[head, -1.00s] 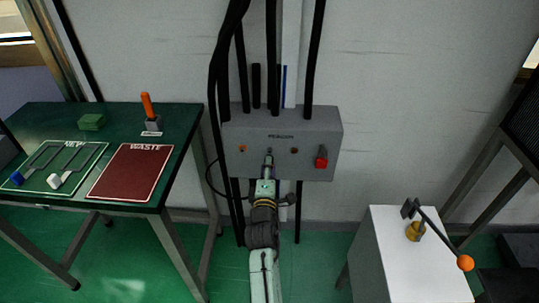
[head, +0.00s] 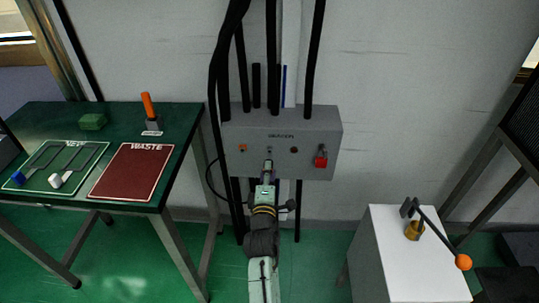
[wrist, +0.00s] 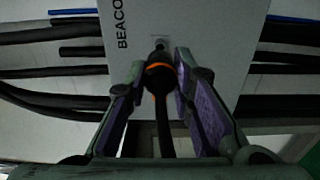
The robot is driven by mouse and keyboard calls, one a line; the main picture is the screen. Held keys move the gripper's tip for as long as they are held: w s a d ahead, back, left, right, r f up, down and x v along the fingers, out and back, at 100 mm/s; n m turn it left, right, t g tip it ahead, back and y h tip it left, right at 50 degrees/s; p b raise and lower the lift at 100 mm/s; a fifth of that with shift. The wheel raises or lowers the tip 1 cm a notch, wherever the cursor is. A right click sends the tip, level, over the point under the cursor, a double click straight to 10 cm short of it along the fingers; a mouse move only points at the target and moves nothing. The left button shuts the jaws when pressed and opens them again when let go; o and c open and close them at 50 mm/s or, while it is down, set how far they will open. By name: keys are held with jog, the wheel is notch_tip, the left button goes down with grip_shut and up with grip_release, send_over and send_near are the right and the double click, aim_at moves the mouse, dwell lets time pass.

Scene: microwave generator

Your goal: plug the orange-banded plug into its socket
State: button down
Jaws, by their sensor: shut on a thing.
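The orange-banded plug (wrist: 158,78) is black with an orange ring, and its cable trails back towards the wrist camera. My gripper (wrist: 160,66) is shut on it, with a purple-padded finger on each side. The plug's nose points at the face of the grey BEACON box (wrist: 205,20), close to a small pale label. The socket is hidden behind the nose, and I cannot tell whether the nose is inside it. In the head view my gripper (head: 267,170) is at the lower middle of the BEACON box (head: 312,122).
A red padlock-like part (head: 321,158) sits on the box's right side. Black cables (head: 271,60) run up from the box. A green table (head: 185,118) with a red WASTE mat (head: 130,172) stands left. A white-topped cabinet (head: 395,250) with an orange-knobbed lever (head: 463,262) stands right.

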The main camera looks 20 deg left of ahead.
dwell(0.3)
jog(key=shift+s+a+b, duration=0.15)
jog(key=shift+a+b, duration=1.75)
jog(key=shift+a, duration=0.6)
jog(key=a+b, duration=0.2)
jog(key=a, duration=0.2)
jog(key=shift+s+a, duration=0.1)
jog(key=shift+s, duration=0.05)
jog(key=shift+x, duration=1)
